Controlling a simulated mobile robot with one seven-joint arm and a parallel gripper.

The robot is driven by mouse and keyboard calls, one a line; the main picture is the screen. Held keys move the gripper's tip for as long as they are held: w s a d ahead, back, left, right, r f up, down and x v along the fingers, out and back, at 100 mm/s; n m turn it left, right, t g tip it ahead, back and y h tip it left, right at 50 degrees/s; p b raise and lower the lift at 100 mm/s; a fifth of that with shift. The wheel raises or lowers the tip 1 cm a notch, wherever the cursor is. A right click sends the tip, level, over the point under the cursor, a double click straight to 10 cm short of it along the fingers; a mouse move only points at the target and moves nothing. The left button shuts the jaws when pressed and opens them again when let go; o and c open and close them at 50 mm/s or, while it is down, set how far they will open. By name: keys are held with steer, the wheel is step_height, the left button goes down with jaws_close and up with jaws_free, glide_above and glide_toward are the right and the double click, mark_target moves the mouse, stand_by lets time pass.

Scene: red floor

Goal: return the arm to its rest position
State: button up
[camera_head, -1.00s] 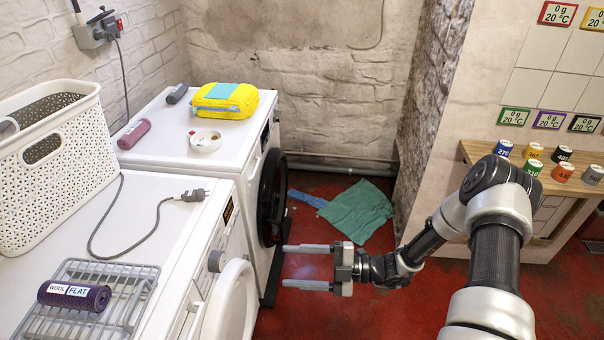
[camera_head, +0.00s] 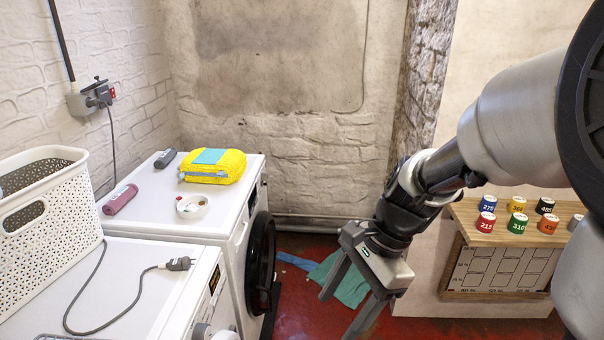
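My gripper (camera_head: 345,305) is in the lower middle of the head view, in front of the back wall and above the red floor. Its two fingers point down and to the left and stand well apart, with nothing between them. The lower finger's end runs close to the bottom edge of the picture. My arm comes in from the right, large and close to the camera, bent at the elbow.
Two white machines stand at left; the far one (camera_head: 180,222) has a black round door (camera_head: 261,262) open toward the floor. A green cloth (camera_head: 350,288) lies behind my gripper. Coloured weights stand on a wooden bench (camera_head: 470,235).

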steer(key=s+d+r+n+t+h, duration=0.2)
steer(key=s+d+r+n+t, duration=0.15)
steer(key=r+n, duration=0.3)
steer(key=s+d+r+n+t+h, duration=0.25)
steer(key=d+r+n, duration=0.2)
steer(key=n, duration=0.25)
step_height(320, 180, up, 13)
steer(key=p, duration=1.2)
steer(key=shift+s+a+t+p, duration=0.3)
steer(key=shift+a, duration=0.15)
steer(key=shift+f, duration=0.1)
steer(key=shift+a, duration=0.15)
